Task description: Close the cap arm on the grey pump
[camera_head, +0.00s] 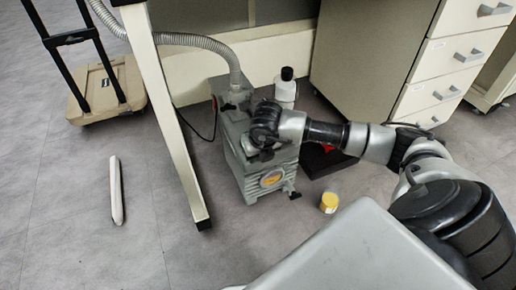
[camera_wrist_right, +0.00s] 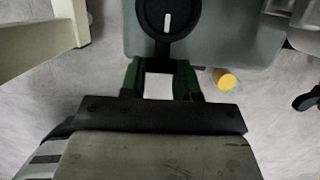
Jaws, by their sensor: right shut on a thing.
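The grey pump (camera_head: 268,180) stands on the floor in the middle of the head view, with a ribbed hose at its rear. In the right wrist view the pump's grey body (camera_wrist_right: 225,40) fills the upper part. A black round part with a white mark (camera_wrist_right: 167,22), which looks like the cap arm's end, sits at the fingertips there. My right gripper (camera_wrist_right: 160,66) has green fingers and is shut on this part, with a gap between the fingers. In the head view my right wrist hides the pump's top and the cap arm. My left gripper is not in view.
A white bottle with a black lid (camera_head: 285,88) stands behind the pump. A yellow-topped jar (camera_head: 329,202) stands on the floor at front right. A cream table leg (camera_head: 175,125) rises left of the pump. A drawer cabinet (camera_head: 375,60) stands behind.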

